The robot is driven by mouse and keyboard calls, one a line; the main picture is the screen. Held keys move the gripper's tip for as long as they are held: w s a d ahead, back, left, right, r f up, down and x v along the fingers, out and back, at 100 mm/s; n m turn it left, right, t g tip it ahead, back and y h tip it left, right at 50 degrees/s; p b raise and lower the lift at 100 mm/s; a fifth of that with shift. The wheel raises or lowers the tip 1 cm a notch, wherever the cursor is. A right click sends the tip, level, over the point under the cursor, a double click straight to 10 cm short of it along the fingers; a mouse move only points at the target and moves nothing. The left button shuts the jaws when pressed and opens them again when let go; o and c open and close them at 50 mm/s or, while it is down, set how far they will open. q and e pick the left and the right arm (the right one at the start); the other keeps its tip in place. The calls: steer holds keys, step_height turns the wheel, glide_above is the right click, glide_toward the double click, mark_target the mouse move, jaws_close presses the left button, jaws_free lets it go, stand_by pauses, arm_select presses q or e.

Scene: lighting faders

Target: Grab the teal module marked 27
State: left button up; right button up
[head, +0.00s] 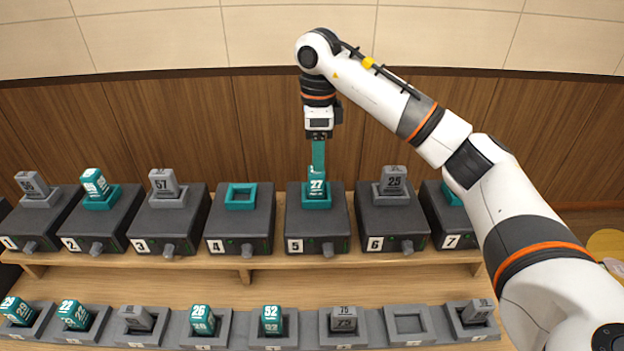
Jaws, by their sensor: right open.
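The teal module marked 27 (317,188) stands upright in the teal-rimmed socket of dark box 5 (316,228), on the back shelf. My right gripper (318,168) points straight down from above, directly over this module, with its tip at or very near the module's top. A narrow teal strip shows between the gripper body and the module; I cannot tell which it belongs to. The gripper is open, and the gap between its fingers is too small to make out. My left gripper is not in view.
Box 4 (240,232), to the left, has an empty teal socket. Box 6 (393,229), to the right, holds a grey module marked 25 (394,181). A front row of grey holders carries several teal and grey modules; one holder (408,325) is empty.

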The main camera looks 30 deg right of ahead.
mark_target(316, 179)
steer(key=shift+s+f, duration=0.2)
steer(key=shift+f, duration=1)
steer(key=shift+w+f+p, duration=0.2)
steer(key=shift+f+p, duration=0.2)
steer(key=shift+f, duration=0.25)
step_height(316, 179, down, 4)
steer(key=shift+w+f+p, duration=0.1)
steer(key=shift+f+p, duration=0.05)
steer(key=shift+p, duration=0.65)
steer(key=shift+f, duration=0.3)
steer(key=c, duration=1.1)
steer(key=shift+w+r, duration=0.1)
